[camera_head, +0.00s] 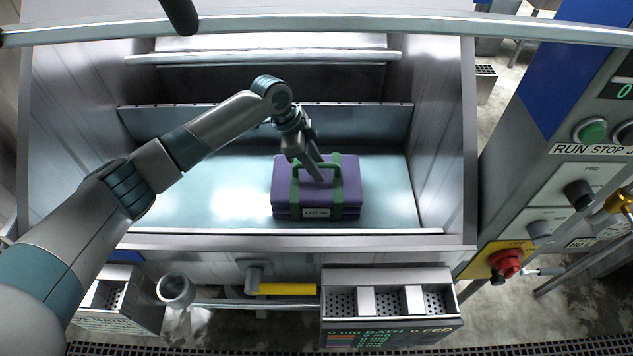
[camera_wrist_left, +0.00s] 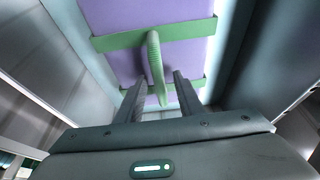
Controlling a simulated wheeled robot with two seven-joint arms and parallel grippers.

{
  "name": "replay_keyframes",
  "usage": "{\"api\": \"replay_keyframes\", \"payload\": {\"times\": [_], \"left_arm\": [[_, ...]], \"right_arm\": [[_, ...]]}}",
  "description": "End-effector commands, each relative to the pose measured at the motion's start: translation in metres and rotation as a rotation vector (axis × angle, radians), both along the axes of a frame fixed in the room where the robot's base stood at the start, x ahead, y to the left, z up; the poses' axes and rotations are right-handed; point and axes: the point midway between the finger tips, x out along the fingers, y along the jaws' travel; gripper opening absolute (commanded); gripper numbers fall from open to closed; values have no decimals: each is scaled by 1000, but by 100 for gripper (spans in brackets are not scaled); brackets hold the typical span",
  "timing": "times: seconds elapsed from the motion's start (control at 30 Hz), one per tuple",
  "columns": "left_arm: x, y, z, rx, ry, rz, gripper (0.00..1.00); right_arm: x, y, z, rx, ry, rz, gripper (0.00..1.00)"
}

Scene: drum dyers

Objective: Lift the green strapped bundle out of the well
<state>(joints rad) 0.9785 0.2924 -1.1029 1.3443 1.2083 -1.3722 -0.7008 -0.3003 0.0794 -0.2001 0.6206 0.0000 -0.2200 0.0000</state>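The bundle (camera_head: 317,196) is a purple block with green straps, a green handle (camera_head: 299,167) on top and a white label on its front. It sits upright on the well floor (camera_head: 225,195), right of centre. My left gripper (camera_head: 318,177) reaches down to the handle from above. In the left wrist view the purple bundle (camera_wrist_left: 170,12) fills the top, and the handle (camera_wrist_left: 154,55) runs between my two spread fingers (camera_wrist_left: 158,88). The fingers stand apart with gaps beside the handle. My right gripper is not in view.
The well has steep metal side walls (camera_head: 440,130) and a front lip (camera_head: 240,240). A rail (camera_head: 420,22) crosses above the back. A perforated tray (camera_head: 390,301) is in front. A control panel (camera_head: 560,190) with a red knob (camera_head: 505,262) stands at right.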

Motion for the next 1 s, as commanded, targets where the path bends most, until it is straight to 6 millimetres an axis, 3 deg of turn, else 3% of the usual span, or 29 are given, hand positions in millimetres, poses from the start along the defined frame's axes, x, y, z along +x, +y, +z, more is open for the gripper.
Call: {"api": "replay_keyframes", "payload": {"times": [0.53,0.7,1.0], "left_arm": [[0,-1,-5,1,-1,0,34],[0,-1,-5,1,-1,0,0],[1,-2,-2,-3,-3,0,0]], "right_arm": [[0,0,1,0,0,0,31],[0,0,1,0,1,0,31],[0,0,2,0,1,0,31]]}}
